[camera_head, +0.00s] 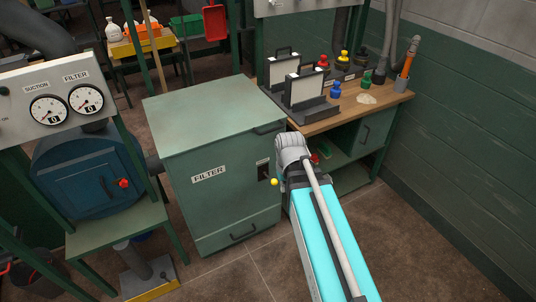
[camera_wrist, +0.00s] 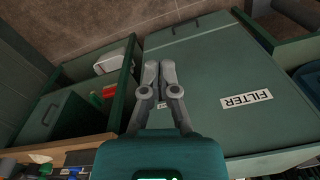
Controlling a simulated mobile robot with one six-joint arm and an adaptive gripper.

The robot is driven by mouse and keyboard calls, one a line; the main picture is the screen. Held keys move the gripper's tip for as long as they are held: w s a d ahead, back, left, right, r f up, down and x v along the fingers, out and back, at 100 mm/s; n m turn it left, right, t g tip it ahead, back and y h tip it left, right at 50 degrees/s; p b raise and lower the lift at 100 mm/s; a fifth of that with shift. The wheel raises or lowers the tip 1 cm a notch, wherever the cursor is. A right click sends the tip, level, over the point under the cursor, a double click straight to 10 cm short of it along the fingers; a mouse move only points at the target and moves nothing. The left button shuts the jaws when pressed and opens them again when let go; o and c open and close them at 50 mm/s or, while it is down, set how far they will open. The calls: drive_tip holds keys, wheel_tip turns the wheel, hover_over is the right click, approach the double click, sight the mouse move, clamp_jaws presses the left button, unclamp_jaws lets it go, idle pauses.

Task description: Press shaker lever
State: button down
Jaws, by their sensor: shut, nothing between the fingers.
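The shaker lever shows in the head view as a small yellow knob (camera_head: 274,182) beside a dark slot plate on the front of the green filter cabinet (camera_head: 225,200), near its right edge. My gripper (camera_wrist: 160,66) is shut and empty in the wrist view, its two grey fingers side by side in front of the cabinet. In the head view my arm's grey end is just above and right of the knob, and the fingers cannot be made out. The wrist view shows the cabinet's FILTER label (camera_wrist: 246,100) upside down; I cannot make out the lever there.
A wooden workbench (camera_head: 340,115) with bottles and black-and-white cases stands right of the cabinet, with a green shelf below. A blue round unit (camera_head: 85,175) and a gauge panel (camera_head: 65,95) are at left. Brown floor (camera_head: 420,235) lies open at the lower right.

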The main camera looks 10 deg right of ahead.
drive_tip(key=w+d+f+n+y+b, duration=0.1)
drive_tip(key=w+f+b, duration=0.3)
drive_tip(key=w, duration=0.8)
drive_tip(key=w+d+f+n+t+y+b, duration=0.1)
drive_tip(key=w+d+f+b, duration=0.2)
drive_tip(key=w, duration=1)
drive_tip(key=shift+w+f+t+b, duration=0.15)
drive_tip(key=shift+f+t+b, duration=0.15)
drive_tip(key=shift+f+b, duration=0.1)
drive_tip(key=b, duration=1)
approach(270, 178)
drive_tip(key=w+f, duration=0.2)
drive_tip(key=shift+s+a+f+b, duration=0.15)
drive_tip(key=shift+s+f+b, duration=1.05)
drive_tip(key=shift+f+b, duration=0.25)
drive_tip(key=shift+s+d, duration=0.1)
drive_tip(key=shift+d, duration=0.1)
